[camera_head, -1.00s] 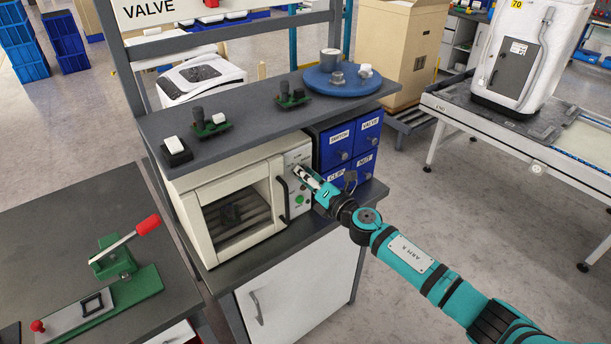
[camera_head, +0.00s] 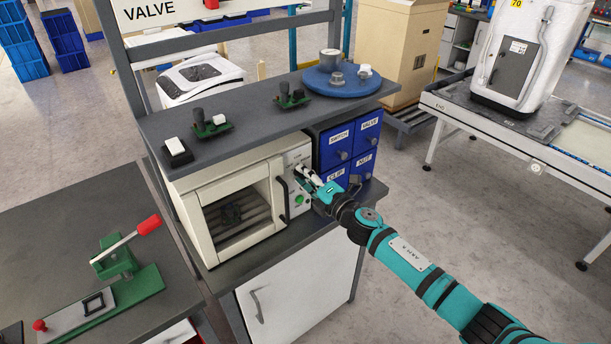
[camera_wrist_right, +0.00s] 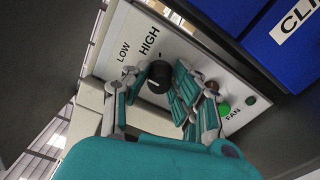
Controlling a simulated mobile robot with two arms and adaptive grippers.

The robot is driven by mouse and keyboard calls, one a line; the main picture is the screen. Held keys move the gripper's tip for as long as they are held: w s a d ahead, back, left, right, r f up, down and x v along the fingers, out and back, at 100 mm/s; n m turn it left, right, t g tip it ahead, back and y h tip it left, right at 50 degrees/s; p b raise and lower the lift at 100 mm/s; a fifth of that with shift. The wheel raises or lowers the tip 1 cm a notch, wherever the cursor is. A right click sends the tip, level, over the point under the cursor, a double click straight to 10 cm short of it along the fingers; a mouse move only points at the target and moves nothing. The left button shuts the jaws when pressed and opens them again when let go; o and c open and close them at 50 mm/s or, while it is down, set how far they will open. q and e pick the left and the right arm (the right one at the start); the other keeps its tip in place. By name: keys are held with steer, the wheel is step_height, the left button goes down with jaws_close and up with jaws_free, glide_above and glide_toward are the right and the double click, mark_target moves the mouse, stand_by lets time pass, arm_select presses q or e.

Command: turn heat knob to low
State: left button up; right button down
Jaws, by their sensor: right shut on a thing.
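The black heat knob (camera_wrist_right: 160,77) sits on the oven's light control panel (camera_wrist_right: 120,45). The labels LOW and HIGH beside it show in the right wrist view. My right gripper (camera_wrist_right: 158,82) is shut on the knob, with one finger on each side. In the head view my right gripper (camera_head: 304,173) reaches the panel at the right of the oven (camera_head: 192,190) and mostly hides the knob. Which label the knob points to cannot be made out. My left gripper is not in view.
A green button (camera_wrist_right: 224,108) by the FAN label is close to the right-hand finger. The dark door handle (camera_head: 282,198) stands left of the panel. Blue drawers (camera_head: 335,140) stand close on the right. A grey shelf (camera_head: 245,115) overhangs the oven.

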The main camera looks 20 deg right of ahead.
steer(key=c, duration=1.1)
jaws_free()
steer(key=v, duration=1.2)
